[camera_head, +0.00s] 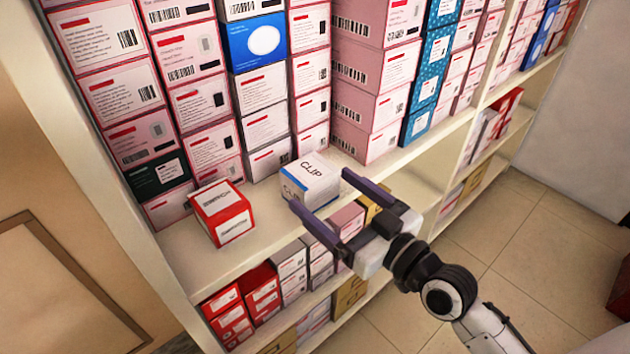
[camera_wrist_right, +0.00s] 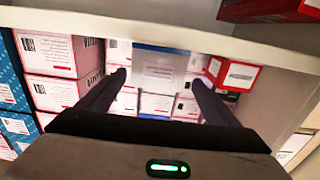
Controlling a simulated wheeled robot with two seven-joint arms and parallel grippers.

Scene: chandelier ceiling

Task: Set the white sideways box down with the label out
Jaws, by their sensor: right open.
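The white box (camera_head: 311,177) with a blue edge rests on the shelf board, near its front edge. In the right wrist view, a pale blue-edged box (camera_wrist_right: 165,72) shows between the spread fingers (camera_wrist_right: 160,82). Whether the fingers touch it cannot be told. My left gripper is not in view.
A red-and-white box (camera_head: 222,212) stands left of the white box on the same shelf board (camera_head: 262,233). Tall stacks of pink and white boxes (camera_head: 190,75) rise behind. Lower shelves hold red, pink and brown boxes.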

